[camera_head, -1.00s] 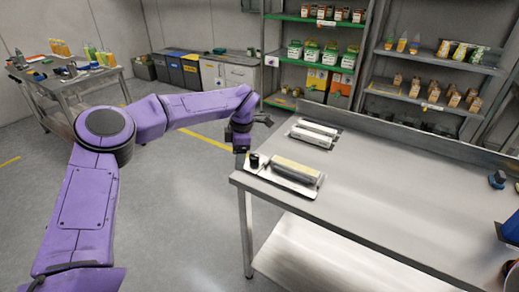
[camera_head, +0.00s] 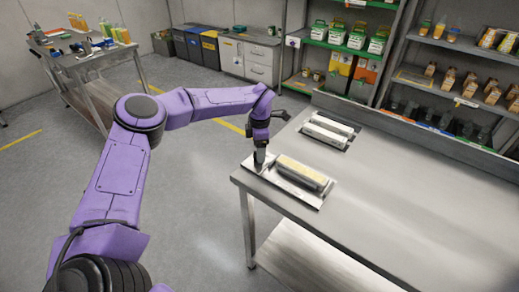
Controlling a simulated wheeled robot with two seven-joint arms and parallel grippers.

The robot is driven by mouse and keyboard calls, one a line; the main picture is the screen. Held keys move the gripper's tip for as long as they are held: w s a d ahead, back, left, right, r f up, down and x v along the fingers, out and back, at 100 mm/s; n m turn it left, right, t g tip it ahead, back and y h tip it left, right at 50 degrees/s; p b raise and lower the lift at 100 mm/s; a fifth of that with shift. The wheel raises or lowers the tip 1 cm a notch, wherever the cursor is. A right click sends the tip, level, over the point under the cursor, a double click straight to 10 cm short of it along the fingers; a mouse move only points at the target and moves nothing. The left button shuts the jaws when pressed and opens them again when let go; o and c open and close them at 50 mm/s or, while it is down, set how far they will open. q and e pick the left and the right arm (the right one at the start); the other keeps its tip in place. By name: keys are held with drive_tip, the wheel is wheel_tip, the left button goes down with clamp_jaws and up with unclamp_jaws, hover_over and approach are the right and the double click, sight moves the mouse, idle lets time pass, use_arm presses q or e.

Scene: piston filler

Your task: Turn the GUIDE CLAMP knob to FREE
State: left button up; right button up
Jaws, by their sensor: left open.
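The plate (camera_head: 312,202) with a long pale guide bar (camera_head: 302,172) lies on the left end of the steel table. The black knob at the plate's left end is hidden now behind my left gripper (camera_head: 260,160). The purple left arm reaches in from the left. The left gripper points down over that end of the plate with its jaws open, and its fingertips are at the knob's place. I cannot tell whether they touch the knob. No knob labels are readable. My right gripper is not in view.
A second plate with two pale bars (camera_head: 328,130) lies farther back on the steel table (camera_head: 400,215). The table top to the right is clear. Shelves with boxes and bottles (camera_head: 350,38) stand behind. A side bench (camera_head: 75,62) stands at the far left.

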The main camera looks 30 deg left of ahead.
use_arm(q)
drive_tip(key=shift+f, duration=0.55)
drive_tip(key=shift+s+a+f, duration=0.1)
drive_tip(key=shift+f, duration=0.15)
drive_tip(key=shift+c, duration=0.4)
drive_tip(key=c, duration=1)
